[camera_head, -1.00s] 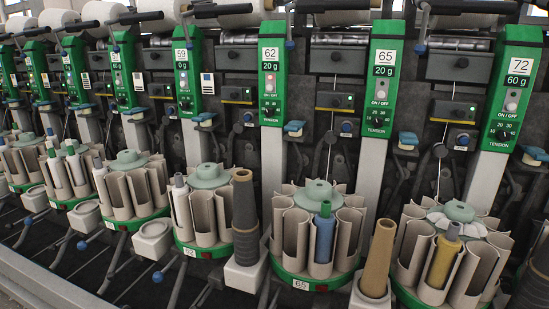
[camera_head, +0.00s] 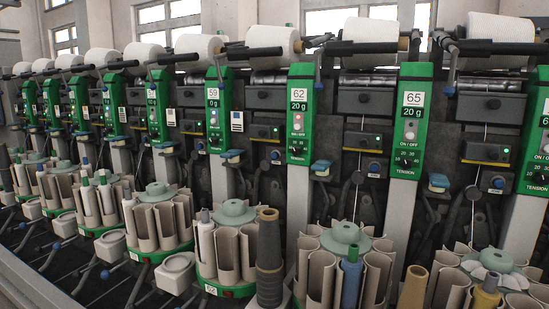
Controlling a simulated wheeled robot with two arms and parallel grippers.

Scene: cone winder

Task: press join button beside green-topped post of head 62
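The post of head 62 (camera_head: 299,100) is tall and green-topped, with a "62" label, a "20 g" display, a reddish ON/OFF button (camera_head: 297,119) and a tension dial. A dark panel with a green light (camera_head: 264,131) sits left of this post, with a round blue button (camera_head: 276,155) below it. Right of the post is another panel (camera_head: 362,141), with a light that looks red, and a round blue button (camera_head: 375,167) below it. I cannot tell which blue button belongs to head 62. Neither of my grippers is in view.
Neighbouring green posts are 59 (camera_head: 213,105) and 65 (camera_head: 408,120). A blue-topped lever (camera_head: 320,167) juts out near post 62. Round holders of tubes stand in front, one holding a blue bobbin (camera_head: 351,280). A dark cone (camera_head: 269,260) stands beside them.

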